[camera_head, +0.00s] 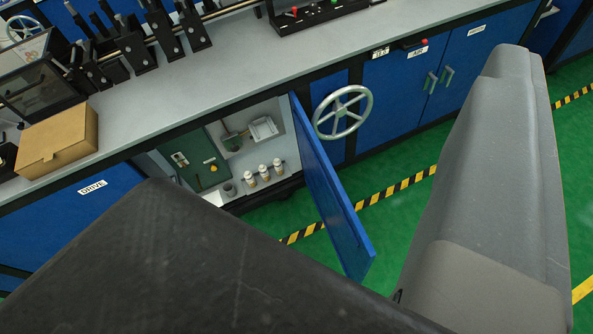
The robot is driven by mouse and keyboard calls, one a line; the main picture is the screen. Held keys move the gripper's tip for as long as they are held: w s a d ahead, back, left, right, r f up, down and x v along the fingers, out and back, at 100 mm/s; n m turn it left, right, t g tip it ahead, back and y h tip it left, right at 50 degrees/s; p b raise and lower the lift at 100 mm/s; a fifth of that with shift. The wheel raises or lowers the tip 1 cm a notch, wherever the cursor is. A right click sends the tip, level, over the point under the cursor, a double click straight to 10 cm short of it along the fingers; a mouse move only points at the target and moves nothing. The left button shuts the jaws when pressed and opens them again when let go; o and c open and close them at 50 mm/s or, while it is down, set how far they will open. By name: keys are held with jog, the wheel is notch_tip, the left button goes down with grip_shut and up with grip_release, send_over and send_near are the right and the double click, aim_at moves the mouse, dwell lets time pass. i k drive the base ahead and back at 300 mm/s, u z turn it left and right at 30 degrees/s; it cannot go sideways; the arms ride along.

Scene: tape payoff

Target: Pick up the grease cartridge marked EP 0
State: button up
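Three small white cartridges (264,174) with brownish bands stand upright in a row on the floor of an open cabinet (287,125), below the bench. Their markings are too small to read, so I cannot tell which one is EP 0. A short dark grey cup-like item (229,189) stands left of them. No gripper fingertips can be made out. Large dark and grey parts of my own arm fill the bottom and right of the view, well in front of the cabinet. I see nothing held.
The blue cabinet door (333,195) stands open, swung outward to the right of the cartridges. A handwheel (342,112) is mounted right of the opening. A cardboard box (57,138) sits on the grey benchtop (250,72). Green floor (400,212) with a striped line lies in front.

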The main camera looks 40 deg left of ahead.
aim_at(264, 173)
jog(key=z, duration=1.25)
jog(key=k, duration=1.45)
jog(key=u, duration=1.9)
jog(key=i, duration=1.05)
jog(key=z, duration=0.05)
